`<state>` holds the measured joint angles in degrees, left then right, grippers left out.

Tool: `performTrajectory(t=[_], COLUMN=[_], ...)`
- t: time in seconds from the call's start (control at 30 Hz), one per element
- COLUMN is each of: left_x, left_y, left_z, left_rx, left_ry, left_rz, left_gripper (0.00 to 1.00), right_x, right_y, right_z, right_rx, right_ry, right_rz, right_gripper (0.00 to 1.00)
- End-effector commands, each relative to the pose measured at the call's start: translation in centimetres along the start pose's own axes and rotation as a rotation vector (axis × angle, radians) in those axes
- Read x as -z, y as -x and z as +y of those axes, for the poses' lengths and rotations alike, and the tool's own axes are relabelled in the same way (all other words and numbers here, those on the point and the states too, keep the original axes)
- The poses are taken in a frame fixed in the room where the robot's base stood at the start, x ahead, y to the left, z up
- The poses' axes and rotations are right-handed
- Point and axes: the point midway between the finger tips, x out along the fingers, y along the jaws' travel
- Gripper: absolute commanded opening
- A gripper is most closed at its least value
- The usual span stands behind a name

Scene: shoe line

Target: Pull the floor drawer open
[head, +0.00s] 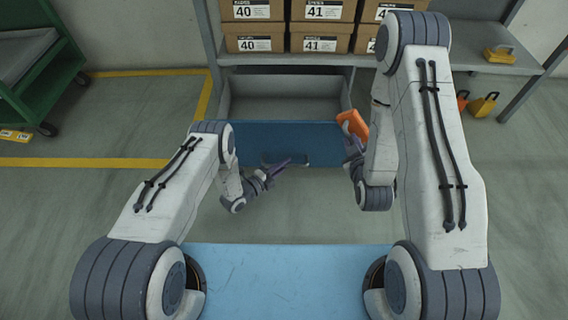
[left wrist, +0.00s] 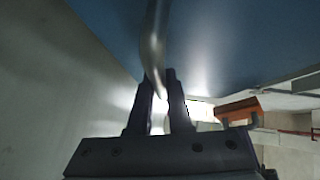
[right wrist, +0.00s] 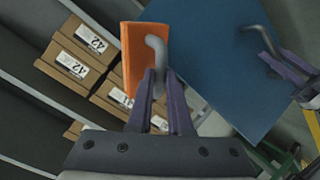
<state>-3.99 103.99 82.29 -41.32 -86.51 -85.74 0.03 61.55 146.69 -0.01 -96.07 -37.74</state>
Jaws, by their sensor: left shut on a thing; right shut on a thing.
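The floor drawer has a blue front (head: 320,136) and stands out from under the shelf unit, with its grey inside (head: 285,98) visible and empty where I can see it. My left gripper (head: 284,164) is at the drawer's metal handle; in the left wrist view the curved handle (left wrist: 153,50) runs between the fingers, which are shut on it. My right gripper (right wrist: 160,82) is shut on a grey bent grip (right wrist: 157,48) in front of an orange piece (right wrist: 132,62). The orange piece (head: 352,123) is by the drawer front's right end in the head view.
Shoe boxes (head: 323,44) stand in rows on the shelf above the drawer. A green cart (head: 40,70) stands at the far left. Yellow items lie on the right shelf (head: 500,54) and on the floor (head: 483,104).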

Motion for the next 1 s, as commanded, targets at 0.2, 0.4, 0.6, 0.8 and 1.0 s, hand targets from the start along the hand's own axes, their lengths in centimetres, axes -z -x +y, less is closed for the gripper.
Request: performTrajectory(t=[0.2,0.4,0.6,0.8,1.0], left_x=[-0.2,-0.3,-0.1,-0.1,-0.2], left_y=[0.1,0.1,0.0,0.1,2.7], left_z=[0.0,0.0,0.0,-0.1,-0.5], left_rx=[0.0,0.0,0.0,0.0,-0.002], left_ry=[0.001,0.001,0.0,0.0,0.004], left_rz=[-0.006,-0.008,-0.004,-0.003,-0.009], left_gripper=[0.0,0.25,0.46,0.46,0.46], right_x=[0.1,0.1,0.0,0.1,1.5], right_y=[0.0,0.0,0.0,0.1,0.8], right_z=[0.0,0.0,0.1,0.2,1.1], right_rx=[0.0,0.0,-0.002,-0.001,0.0], right_ry=[0.0,0.0,0.0,0.0,0.0], right_rz=[0.001,0.001,0.0,0.0,0.001], right_gripper=[0.0,0.0,0.0,0.0,0.0])
